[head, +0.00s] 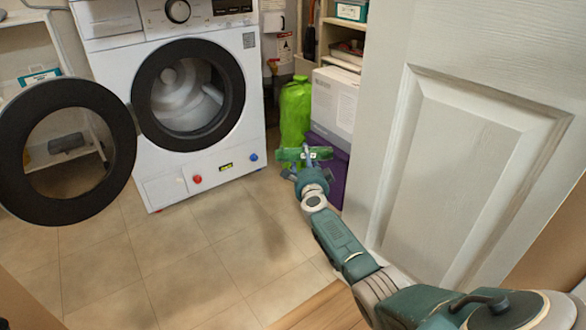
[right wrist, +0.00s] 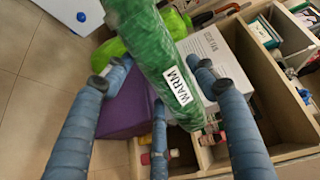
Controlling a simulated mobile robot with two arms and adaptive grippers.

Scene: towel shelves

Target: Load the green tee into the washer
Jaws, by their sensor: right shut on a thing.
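The green tee (right wrist: 158,60) is a dark green folded bundle with a white "WARM" label, held between the fingers of my right gripper (right wrist: 152,74) in the right wrist view. In the head view, the tee (head: 316,154) shows small at the end of my right gripper (head: 306,167), in front of a lime-green bag. The white washer (head: 225,140) stands at the left. Its round door (head: 14,150) is swung open to the left and the drum (head: 187,95) is exposed. My right gripper is to the right of the washer opening and apart from it. My left gripper is out of view.
A lime-green bag (head: 295,108), a white box (head: 335,100) and a purple container (head: 333,187) stand right of the washer. A large panelled door (head: 480,150) borders the right side. Shelves stand behind. The tiled floor (head: 180,255) before the washer is clear.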

